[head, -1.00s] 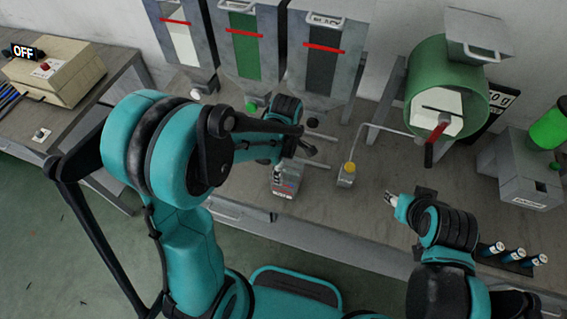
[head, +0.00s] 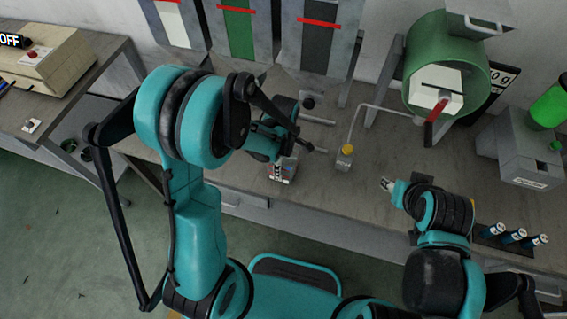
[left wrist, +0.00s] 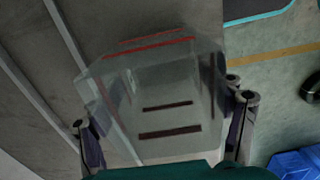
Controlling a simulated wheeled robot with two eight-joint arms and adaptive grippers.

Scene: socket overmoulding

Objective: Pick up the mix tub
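The mix tub (head: 284,171) is a small, clear, boxy tub with red and dark marks, standing on the grey bench near its front edge. In the left wrist view the tub (left wrist: 150,95) fills the middle and looks turned relative to the fingers. My left gripper (head: 279,165) is at the tub, partly hidden by its own arm. Its fingers (left wrist: 165,135) are wide apart, one on each side of the tub. The right finger is close to the tub wall; contact is unclear. My right gripper (head: 387,184) is over the bench to the right, its opening too small to judge.
A yellow-capped bottle (head: 345,157) stands right of the tub. Behind are grey hoppers (head: 318,45) and a green drum (head: 425,60). Several blue tubes (head: 514,236) sit in a rack at the right.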

